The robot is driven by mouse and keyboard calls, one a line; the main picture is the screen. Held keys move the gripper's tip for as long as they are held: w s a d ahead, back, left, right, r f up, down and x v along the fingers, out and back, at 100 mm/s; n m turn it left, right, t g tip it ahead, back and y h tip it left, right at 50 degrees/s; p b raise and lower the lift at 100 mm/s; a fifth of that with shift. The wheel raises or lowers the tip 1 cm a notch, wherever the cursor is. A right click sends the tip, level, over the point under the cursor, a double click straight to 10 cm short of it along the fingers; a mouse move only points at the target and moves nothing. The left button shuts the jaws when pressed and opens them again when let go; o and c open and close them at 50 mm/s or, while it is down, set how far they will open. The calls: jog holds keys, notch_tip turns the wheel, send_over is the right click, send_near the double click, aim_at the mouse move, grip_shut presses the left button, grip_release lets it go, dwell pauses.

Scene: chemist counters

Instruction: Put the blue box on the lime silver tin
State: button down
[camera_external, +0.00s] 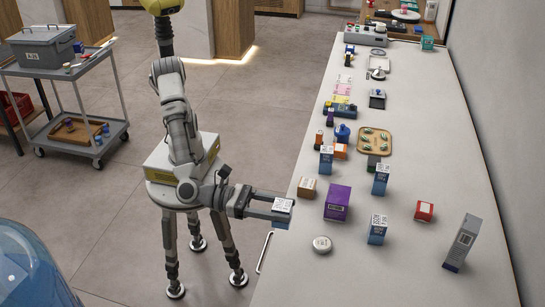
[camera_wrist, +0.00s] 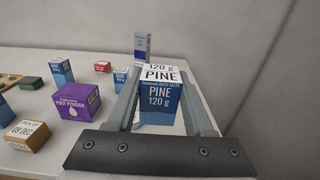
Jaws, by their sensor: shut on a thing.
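My gripper (camera_external: 278,212) is shut on a blue box with a white top (camera_wrist: 160,112), labelled PINE 120 g. In the outside view the held box (camera_external: 282,212) is at the counter's left edge, raised above it. In the wrist view the box is upright between the two fingers of my gripper (camera_wrist: 162,105). A low round silver tin (camera_external: 322,244) sits on the counter to the right of and nearer the camera than the held box, apart from it. Its label is too small to read.
A purple box (camera_external: 337,203), a brown box (camera_external: 307,188) and a blue-and-white box (camera_external: 377,229) stand near the tin. A red box (camera_external: 424,211) and a tall grey box (camera_external: 461,243) are farther right. The counter's near end (camera_external: 335,285) is clear.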

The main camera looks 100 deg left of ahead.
jog(key=w+a+f+b, duration=0.1)
jog(key=w+f, duration=0.1)
jog(key=w, duration=0.1)
jog(key=w+a+f+b, duration=0.1)
jog(key=w+a+f, duration=0.1)
jog(key=w+f, duration=0.1)
jog(key=w+a+f+b, duration=0.1)
jog(key=w+a+f, duration=0.1)
jog(key=w, duration=0.2)
jog(key=shift+w+a+f+b, duration=0.1)
jog(key=shift+a+f+b, duration=0.05)
jog(key=shift+b, duration=0.2)
jog(key=shift+f+b, duration=0.75)
jog(key=shift+f, duration=1.05)
jog(key=shift+f, duration=0.2)
jog(key=shift+c, duration=1.4)
grip_release()
jog(key=shift+r, duration=0.3)
jog(key=s+p, duration=0.2)
jog(key=s, duration=1)
jog(key=shift+f+p, duration=0.1)
jog(key=shift+p, duration=0.25)
